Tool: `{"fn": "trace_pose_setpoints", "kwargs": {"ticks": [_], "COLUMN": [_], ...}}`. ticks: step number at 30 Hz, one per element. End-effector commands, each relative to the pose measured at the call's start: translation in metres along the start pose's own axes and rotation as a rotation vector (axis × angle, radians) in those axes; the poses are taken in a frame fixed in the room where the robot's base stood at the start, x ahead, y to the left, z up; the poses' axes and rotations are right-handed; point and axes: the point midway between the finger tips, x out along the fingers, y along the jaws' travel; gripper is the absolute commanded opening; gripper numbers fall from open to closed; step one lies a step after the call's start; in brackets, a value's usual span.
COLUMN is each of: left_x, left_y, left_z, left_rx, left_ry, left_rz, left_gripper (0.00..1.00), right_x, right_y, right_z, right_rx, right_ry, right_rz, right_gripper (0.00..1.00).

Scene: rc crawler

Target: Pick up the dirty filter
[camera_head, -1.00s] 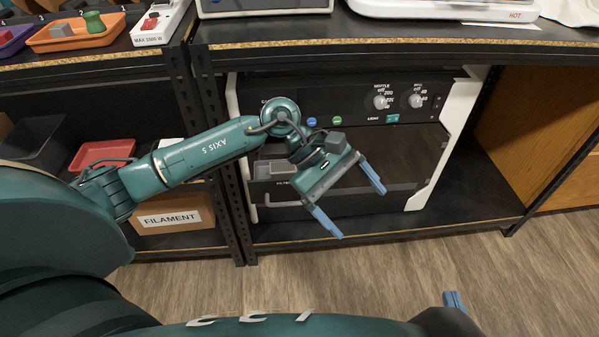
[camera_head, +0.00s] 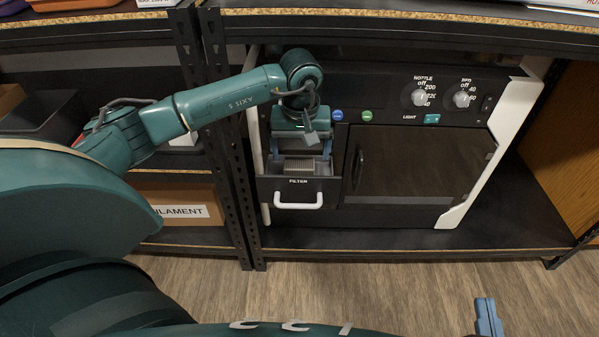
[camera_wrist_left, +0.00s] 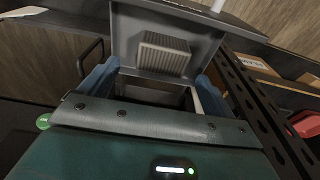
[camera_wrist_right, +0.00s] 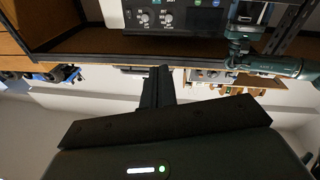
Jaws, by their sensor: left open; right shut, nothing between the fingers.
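The filter (camera_head: 300,166), a grey-beige pleated block, sits in the pulled-out drawer marked FILTER (camera_head: 268,186) at the lower left of the black machine. My left gripper (camera_head: 301,150) is open over the drawer, pointing down, behind and above the filter. In the left wrist view the filter (camera_wrist_left: 165,55) shows beyond the gap between the two blue fingers (camera_wrist_left: 155,85), with no finger seen touching it. My right gripper (camera_head: 487,318) is at the bottom right of the head view, far from the drawer. It is shut and empty in the right wrist view (camera_wrist_right: 158,88).
The drawer has a white handle (camera_head: 298,204). The machine's dark door (camera_head: 415,165) is right of the drawer, with knobs above. A black shelf post (camera_head: 222,140) stands close on the left, beside a FILAMENT box (camera_head: 178,212). The floor in front is clear.

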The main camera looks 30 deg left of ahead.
Motion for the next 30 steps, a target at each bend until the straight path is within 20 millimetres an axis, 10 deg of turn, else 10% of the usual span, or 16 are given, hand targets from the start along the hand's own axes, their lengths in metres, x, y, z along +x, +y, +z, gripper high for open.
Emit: {"fn": "trace_pose_setpoints", "kwargs": {"ticks": [19,30], "left_x": [0.051,0.051], "left_y": [-0.003,-0.003], "left_z": [0.004,0.004], "left_rx": [0.0,0.0], "left_ry": [-0.001,-0.001], "left_rz": [0.001,0.001], "left_gripper": [0.89,0.6], "right_x": [0.004,0.004], "right_y": [-0.002,-0.003], "right_z": [-0.001,-0.001], "right_rx": [0.032,0.032], "right_ry": [0.048,0.048], "right_rz": [-0.006,-0.007], "right_gripper": [0.0,0.0]}}
